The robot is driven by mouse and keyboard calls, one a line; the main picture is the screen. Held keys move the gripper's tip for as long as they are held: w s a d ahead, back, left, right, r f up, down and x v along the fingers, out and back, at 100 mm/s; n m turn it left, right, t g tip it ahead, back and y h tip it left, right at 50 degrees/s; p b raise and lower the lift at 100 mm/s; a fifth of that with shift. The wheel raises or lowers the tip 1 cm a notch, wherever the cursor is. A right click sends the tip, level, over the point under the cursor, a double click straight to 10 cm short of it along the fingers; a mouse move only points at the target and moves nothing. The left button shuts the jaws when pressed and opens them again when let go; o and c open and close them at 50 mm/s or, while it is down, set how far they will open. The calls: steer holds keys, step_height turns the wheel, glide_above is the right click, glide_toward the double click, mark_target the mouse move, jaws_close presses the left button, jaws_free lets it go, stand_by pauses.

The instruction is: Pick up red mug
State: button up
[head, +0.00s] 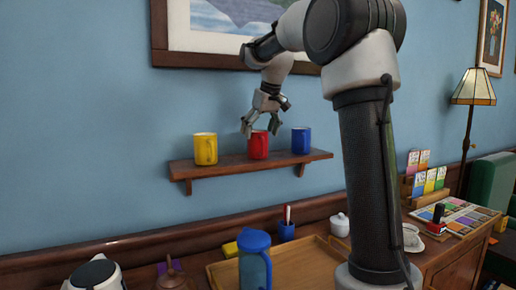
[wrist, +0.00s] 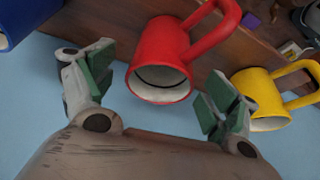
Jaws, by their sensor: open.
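A red mug (head: 258,147) stands upright on a small wooden wall shelf (head: 225,166), between a yellow mug (head: 205,148) and a blue mug (head: 301,140). My gripper (head: 260,127) is open and points down just above the red mug. In the wrist view the red mug (wrist: 160,62) shows its open white inside and its red handle. It lies ahead of and between the two green-padded fingertips of my gripper (wrist: 158,90), with nothing held. I cannot tell whether a fingertip touches the mug.
In the wrist view the yellow mug (wrist: 262,98) is close to one finger, and the blue mug (wrist: 14,22) is farther off. A framed picture (head: 200,57) hangs above the shelf. Below, a blue pitcher (head: 255,262) and a wooden tray (head: 222,272) sit on the cabinet.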

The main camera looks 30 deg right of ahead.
mark_target(257, 141)
steer(key=x, duration=0.4)
steer(key=shift+w+a+f, duration=0.1)
steer(key=shift+w+f, duration=0.1)
steer(key=shift+f, duration=0.05)
steer(key=shift+c, duration=0.3)
steer(key=c, duration=1)
steer(key=shift+c, duration=1)
steer(key=shift+r, duration=0.15)
